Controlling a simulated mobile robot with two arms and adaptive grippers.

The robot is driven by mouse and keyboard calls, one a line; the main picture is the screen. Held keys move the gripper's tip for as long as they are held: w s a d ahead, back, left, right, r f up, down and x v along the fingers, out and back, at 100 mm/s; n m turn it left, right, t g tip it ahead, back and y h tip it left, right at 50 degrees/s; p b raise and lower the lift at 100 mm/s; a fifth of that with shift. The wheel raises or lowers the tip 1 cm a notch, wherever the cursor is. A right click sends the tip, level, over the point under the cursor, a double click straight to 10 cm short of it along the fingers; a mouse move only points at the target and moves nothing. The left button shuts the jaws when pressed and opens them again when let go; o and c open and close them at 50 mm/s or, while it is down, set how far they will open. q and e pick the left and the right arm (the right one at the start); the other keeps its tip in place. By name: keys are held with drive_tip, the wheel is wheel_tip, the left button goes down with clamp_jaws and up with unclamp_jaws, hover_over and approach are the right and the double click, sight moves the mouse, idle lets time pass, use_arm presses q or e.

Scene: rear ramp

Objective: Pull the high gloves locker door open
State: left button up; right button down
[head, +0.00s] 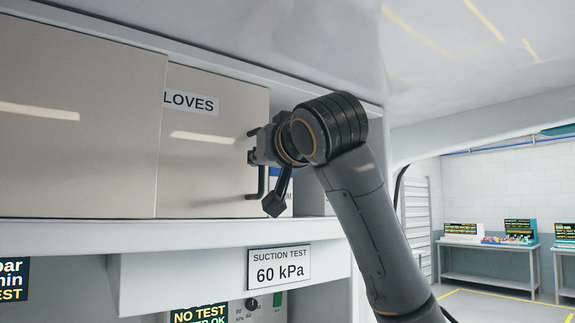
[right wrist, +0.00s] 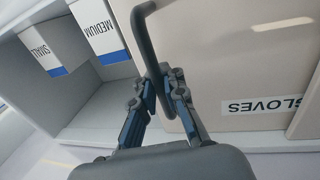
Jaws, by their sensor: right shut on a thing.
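The high gloves locker door (head: 205,140) is a beige panel with a GLOVES label, partly hidden by the panel to its left. It stands partly open, with the locker's inside showing beyond its handle edge. In the right wrist view the door (right wrist: 225,60) fills the upper right. Its dark bar handle (head: 262,186) runs upright near its right edge; the handle (right wrist: 146,38) also shows in the right wrist view. My right gripper (head: 254,147) is shut on the handle; its fingers (right wrist: 165,85) close around the bar. My left gripper is out of view.
Boxes labelled SMALL (right wrist: 42,52) and MEDIUM (right wrist: 100,28) stand inside the locker. Another beige panel (head: 75,110) adjoins the door on the left. A white ledge (head: 60,238) runs below, with a SUCTION TEST sign (head: 279,265). A smooth overhead surface (head: 290,35) hangs close above.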

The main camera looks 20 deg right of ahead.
sight(234, 161)
drive_tip(key=shift+s+a+f, duration=0.1)
drive_tip(key=shift+s+a, duration=0.1)
drive_tip(key=shift+a, duration=0.6)
drive_tip(key=shift+a+f, duration=0.1)
drive_tip(key=shift+a, duration=0.1)
drive_tip(key=shift+s+a, duration=0.15)
drive_tip(key=shift+a, duration=0.35)
drive_tip(key=shift+s+a, duration=0.1)
drive_tip(key=shift+a, duration=0.4)
drive_tip(key=shift+s, duration=0.1)
drive_tip(key=c, duration=1.5)
unclamp_jaws()
drive_tip(key=shift+o, duration=0.4)
drive_tip(key=shift+s+d+r, duration=0.15)
drive_tip(key=shift+r, duration=0.05)
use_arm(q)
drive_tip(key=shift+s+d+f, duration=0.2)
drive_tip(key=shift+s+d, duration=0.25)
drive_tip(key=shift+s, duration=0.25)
use_arm(e)
drive_tip(key=s+d, duration=0.1)
drive_tip(key=s, duration=1.1)
